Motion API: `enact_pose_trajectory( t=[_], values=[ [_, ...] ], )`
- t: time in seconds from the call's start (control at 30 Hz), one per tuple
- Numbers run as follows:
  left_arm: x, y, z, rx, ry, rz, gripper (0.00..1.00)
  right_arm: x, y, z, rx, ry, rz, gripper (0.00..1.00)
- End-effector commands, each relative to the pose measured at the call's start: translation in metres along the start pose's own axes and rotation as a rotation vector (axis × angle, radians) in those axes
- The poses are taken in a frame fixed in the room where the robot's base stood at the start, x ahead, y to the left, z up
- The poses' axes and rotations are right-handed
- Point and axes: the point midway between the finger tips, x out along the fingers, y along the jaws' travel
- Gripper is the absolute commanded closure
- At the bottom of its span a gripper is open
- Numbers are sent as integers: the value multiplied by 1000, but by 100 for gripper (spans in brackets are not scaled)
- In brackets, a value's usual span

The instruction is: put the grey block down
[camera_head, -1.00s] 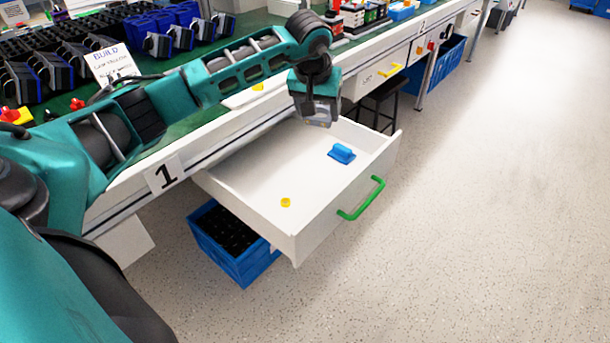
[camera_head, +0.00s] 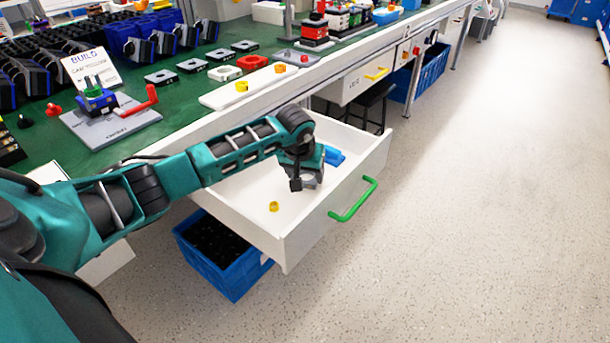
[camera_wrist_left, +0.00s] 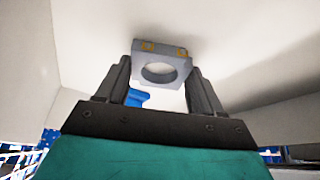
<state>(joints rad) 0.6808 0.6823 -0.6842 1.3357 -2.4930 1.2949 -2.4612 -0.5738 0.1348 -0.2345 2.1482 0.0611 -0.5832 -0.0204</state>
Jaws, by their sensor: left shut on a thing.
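The grey block (camera_wrist_left: 160,56) is square with a large round hole and two small yellowish marks on one edge. My left gripper (camera_wrist_left: 160,82) is shut on it, with one dark finger on each side. In the head view my left gripper (camera_head: 304,183) is down inside the open white drawer (camera_head: 245,222), and the block (camera_head: 310,181) shows only as a small grey part at its tip. I cannot tell whether the block touches the drawer floor. My right gripper is not in view.
In the drawer, a blue piece (camera_head: 334,156) lies just behind my left gripper and a yellow knob (camera_head: 273,207) lies to its left. The drawer has a green handle (camera_head: 353,199). A blue crate (camera_head: 222,262) stands below. The green worktop (camera_head: 160,110) holds several parts.

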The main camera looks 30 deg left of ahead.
Motion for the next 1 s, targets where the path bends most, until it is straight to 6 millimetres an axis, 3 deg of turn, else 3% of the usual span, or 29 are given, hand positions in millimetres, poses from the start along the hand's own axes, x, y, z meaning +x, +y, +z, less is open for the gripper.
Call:
enact_pose_trajectory(
  t=[0.37, 0.4, 0.67, 1.0],
  values=[
    [6, 0, 2, 0, 3, 0, 70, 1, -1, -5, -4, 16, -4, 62],
    [5, 0, 1, 0, 3, 0, 31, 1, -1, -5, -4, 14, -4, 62],
    [4, 0, 1, 0, 2, 0, 8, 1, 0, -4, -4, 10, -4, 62],
    [-4, 0, -1, 0, 3, 0, 8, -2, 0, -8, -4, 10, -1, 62]
  ],
)
